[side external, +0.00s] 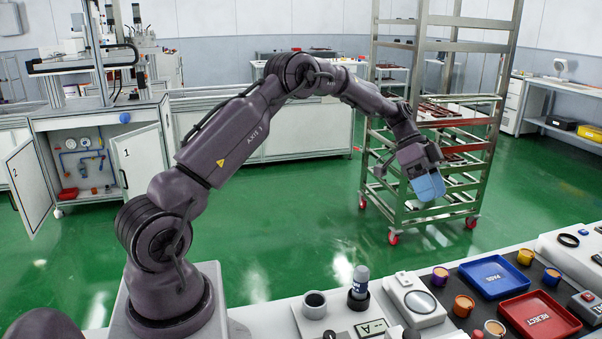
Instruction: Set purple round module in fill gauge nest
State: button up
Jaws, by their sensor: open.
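A small round cup with purple sides and an orange-yellow inside (440,276) stands upright on the dark mat, left of the blue tray. It is the only purple round piece I can make out. My gripper (428,188) hangs in the air above the green floor, behind the bench and well away from the cup. Its blue fingers are open, and I see nothing between them. I cannot tell for sure which fixture is the fill gauge nest. A dark round socket (314,300) sits on a white block at the bench's left part.
A blue PASS tray (494,278) and a red REJECT tray (539,318) lie on the dark mat (478,292). Several other small cups surround them. A grey-topped bottle (360,280) stands in a black ring. A wheeled metal rack (440,130) stands behind my gripper.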

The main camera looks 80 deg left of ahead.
jog(key=s+d+r+n+y, duration=0.45)
jog(key=s+d+r, duration=0.45)
jog(key=s+r, duration=0.4)
jog(key=s+d+r+n+t+y, duration=0.1)
jog(key=s+d+n+y, duration=0.1)
jog(key=s, duration=0.8)
jog(key=shift+s+d+r+n+t, duration=0.15)
jog(key=shift+r+n+t, duration=0.15)
jog(key=shift+r+n, duration=0.05)
jog(key=shift+o, duration=0.5)
jog(key=s+f+n+t+y, duration=0.1)
jog(key=s+f+n, duration=0.1)
jog(key=s, duration=0.6)
jog(key=shift+f+n+t+y, duration=0.25)
jog(key=shift+n+t+y, duration=0.05)
jog(key=shift+t+y, duration=0.1)
